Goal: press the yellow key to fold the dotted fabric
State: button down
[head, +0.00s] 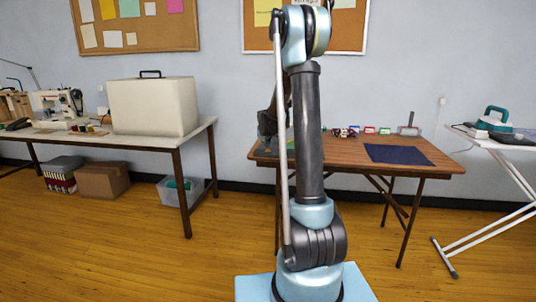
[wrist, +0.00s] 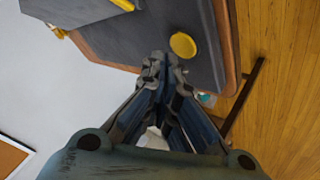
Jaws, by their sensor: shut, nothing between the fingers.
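In the wrist view, a round yellow key (wrist: 183,45) lies on a dark grey board (wrist: 205,62) near the edge of a wooden table. My gripper (wrist: 163,66) is shut and empty, its fingertips just short of the key in the picture. I cannot tell whether they touch the board. In the head view, my arm hides most of this left part of the wooden table (head: 430,171). A dark navy cloth (head: 398,154) lies flat on the table's right side; no dots can be made out on it. I cannot identify the dotted fabric.
Several small coloured items (head: 369,130) stand along the table's back. An ironing board (head: 500,142) with a teal iron (head: 494,119) is at the right. A sewing table (head: 160,143) with a large cream case (head: 152,105) is at the left. Open floor lies between the tables.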

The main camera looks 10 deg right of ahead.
jog(key=shift+r, duration=2.5)
jog(key=shift+s, duration=0.15)
jog(key=m+g, duration=0.2)
send_near(266, 151)
jog(key=s+d+r, duration=0.2)
jog(key=s+r, duration=0.2)
jog(key=s, duration=0.3)
jog(key=s+f+m+g, duration=0.1)
jog(key=s+m+g, duration=0.1)
jog(key=s, duration=1.5)
jog(key=s+f+m+g, duration=0.1)
jog(key=s+f, duration=0.2)
jog(key=s, duration=0.5)
jog(key=s+f+m+g, duration=0.1)
jog(key=s+f, duration=0.3)
jog(key=s, duration=0.5)
jog(key=s+f+m+g+y, duration=0.1)
jog(key=s+f, duration=0.3)
jog(key=s, duration=0.4)
jog(key=shift+s+f+m, duration=0.25)
jog(key=shift+s+m, duration=0.05)
jog(key=shift+s, duration=0.05)
jog(key=shift+d, duration=0.1)
